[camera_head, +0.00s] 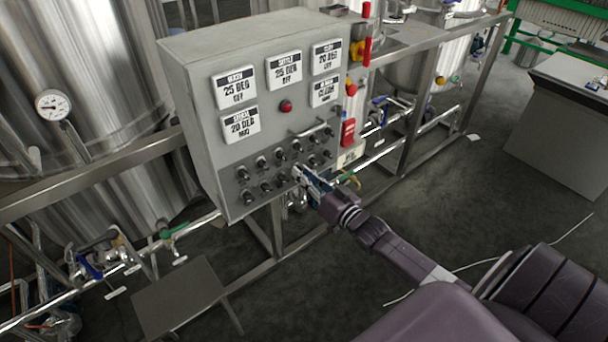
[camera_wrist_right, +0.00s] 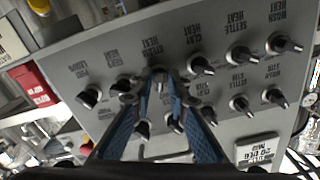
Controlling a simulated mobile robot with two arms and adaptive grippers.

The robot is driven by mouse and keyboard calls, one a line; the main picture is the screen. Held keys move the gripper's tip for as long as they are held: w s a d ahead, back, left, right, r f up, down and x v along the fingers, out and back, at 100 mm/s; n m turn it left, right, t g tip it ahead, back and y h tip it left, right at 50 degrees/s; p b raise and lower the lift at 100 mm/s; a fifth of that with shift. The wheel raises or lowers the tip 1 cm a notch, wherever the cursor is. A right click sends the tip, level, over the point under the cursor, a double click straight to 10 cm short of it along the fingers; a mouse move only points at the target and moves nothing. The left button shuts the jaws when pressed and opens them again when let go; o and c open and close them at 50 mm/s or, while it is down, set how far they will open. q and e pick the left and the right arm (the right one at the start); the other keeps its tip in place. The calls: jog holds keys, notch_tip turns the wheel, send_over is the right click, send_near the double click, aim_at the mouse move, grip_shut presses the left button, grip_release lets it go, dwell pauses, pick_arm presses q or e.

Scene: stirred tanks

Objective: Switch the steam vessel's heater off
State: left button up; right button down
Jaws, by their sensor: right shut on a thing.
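The grey control panel (camera_head: 262,165) carries rows of black knobs below several white displays. My right gripper (camera_head: 303,175) reaches its lower knob rows from the lower right. In the right wrist view, the panel appears upside down, and my right gripper (camera_wrist_right: 160,85) has its blue fingers closed around a black knob (camera_wrist_right: 159,74). The label by this knob (camera_wrist_right: 151,46) ends in HEAT; its first word is hard to read. The fingers hide part of the knob, so its setting cannot be told. My left gripper is out of view.
Other knobs stand close by, such as one labelled CLAY HEAT (camera_wrist_right: 200,65) and another at the left (camera_wrist_right: 88,97). A metal handle (camera_head: 308,128) and a red lamp (camera_head: 286,106) sit above the knobs. A red box (camera_head: 348,132) is on the panel's right.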

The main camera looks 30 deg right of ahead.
jog(key=shift+n, duration=7.9)
jog(key=c, duration=2.1)
grip_release()
jog(key=s, duration=0.8)
jog(key=s+d, duration=0.1)
jog(key=s, duration=0.3)
